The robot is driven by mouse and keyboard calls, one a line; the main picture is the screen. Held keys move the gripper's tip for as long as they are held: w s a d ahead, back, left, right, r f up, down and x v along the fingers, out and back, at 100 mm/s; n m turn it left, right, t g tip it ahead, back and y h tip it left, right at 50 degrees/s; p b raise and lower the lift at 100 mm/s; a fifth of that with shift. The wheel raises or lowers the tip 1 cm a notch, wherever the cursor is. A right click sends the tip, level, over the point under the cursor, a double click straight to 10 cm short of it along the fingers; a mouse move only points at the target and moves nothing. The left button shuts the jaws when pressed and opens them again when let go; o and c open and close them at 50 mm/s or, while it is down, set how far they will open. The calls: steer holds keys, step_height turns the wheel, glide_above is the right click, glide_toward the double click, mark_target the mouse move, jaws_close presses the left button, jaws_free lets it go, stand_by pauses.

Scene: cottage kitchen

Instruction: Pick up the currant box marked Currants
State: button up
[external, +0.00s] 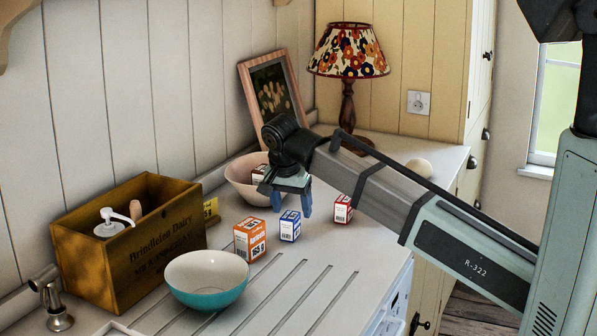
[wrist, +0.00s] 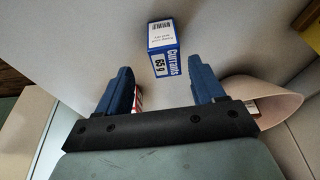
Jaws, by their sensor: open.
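The currant box is a small blue and white box that stands upright on the counter in the external view (external: 290,227). In the wrist view the box (wrist: 163,48) shows the word Currants and lies ahead of the fingertips, roughly centred between them. My gripper (external: 292,204) has two blue fingers pointing down, close to the box and apparently above it. In the wrist view my gripper (wrist: 161,76) is open with nothing between its fingers. I cannot tell the exact height gap.
An orange box (external: 250,239) stands just left of the currant box, a red box (external: 343,209) to its right. A pink bowl (external: 237,181) holding a box is behind. A turquoise bowl (external: 207,284) and wooden crate (external: 130,250) stand left. The grooved counter in front is clear.

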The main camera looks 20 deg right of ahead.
mark_target(290, 215)
steer(key=shift+w+a+x, duration=0.1)
steer(key=shift+a+x, duration=0.05)
steer(key=shift+x, duration=1.25)
steer(key=shift+w+a+x, duration=0.1)
steer(key=shift+a+x, duration=0.1)
steer(key=shift+x, duration=1.2)
steer(key=c, duration=1.1)
